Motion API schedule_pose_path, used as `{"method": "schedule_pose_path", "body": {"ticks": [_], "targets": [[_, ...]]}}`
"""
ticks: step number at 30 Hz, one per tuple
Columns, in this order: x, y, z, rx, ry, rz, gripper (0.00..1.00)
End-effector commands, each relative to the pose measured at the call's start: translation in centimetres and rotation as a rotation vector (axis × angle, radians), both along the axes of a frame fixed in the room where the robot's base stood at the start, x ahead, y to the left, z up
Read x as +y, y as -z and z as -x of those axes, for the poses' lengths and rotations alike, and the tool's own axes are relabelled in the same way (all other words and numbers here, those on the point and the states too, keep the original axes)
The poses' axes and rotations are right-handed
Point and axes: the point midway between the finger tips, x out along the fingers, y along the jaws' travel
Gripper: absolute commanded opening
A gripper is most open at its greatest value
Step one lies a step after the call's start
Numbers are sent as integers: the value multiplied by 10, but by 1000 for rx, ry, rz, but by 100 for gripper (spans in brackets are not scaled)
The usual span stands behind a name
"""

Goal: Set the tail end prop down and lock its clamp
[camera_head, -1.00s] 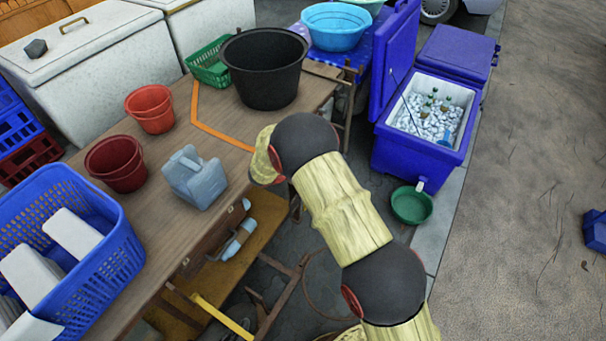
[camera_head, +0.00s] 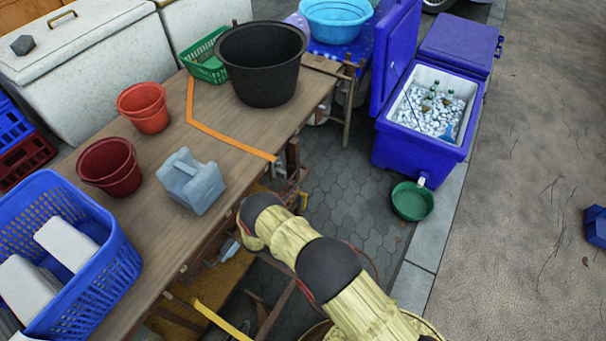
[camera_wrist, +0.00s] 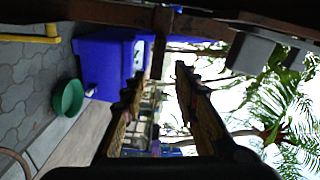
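The wooden table (camera_head: 150,240) has a dark wooden post and fittings (camera_head: 293,165) under its right end, with a small yellow piece beside them. I cannot tell for sure which part is the tail end prop or its clamp. In the wrist view, my gripper (camera_wrist: 160,78) has its two fingers apart. A brown wooden bar (camera_wrist: 161,42) shows in or beyond the gap between the fingertips; I cannot tell if they touch it. A yellow bar (camera_wrist: 28,38) is at the upper left there.
A black tub (camera_head: 262,75), red buckets (camera_head: 143,105), a grey-blue jug (camera_head: 190,182) and a blue basket (camera_head: 110,265) stand on the table. A blue cooler (camera_head: 410,150) and green basin (camera_head: 412,201) are on the right. Paving between table and cooler is clear.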

Motion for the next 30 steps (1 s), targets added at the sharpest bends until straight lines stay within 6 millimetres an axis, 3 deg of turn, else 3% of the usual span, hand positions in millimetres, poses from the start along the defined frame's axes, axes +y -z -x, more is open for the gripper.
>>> {"method": "schedule_pose_path", "body": {"ticks": [6,21,30], "targets": [[0,8,0,10,-16,22,29],[-37,9,-55,10,-14,21,29],[-41,8,-62,10,-16,21,29]]}}
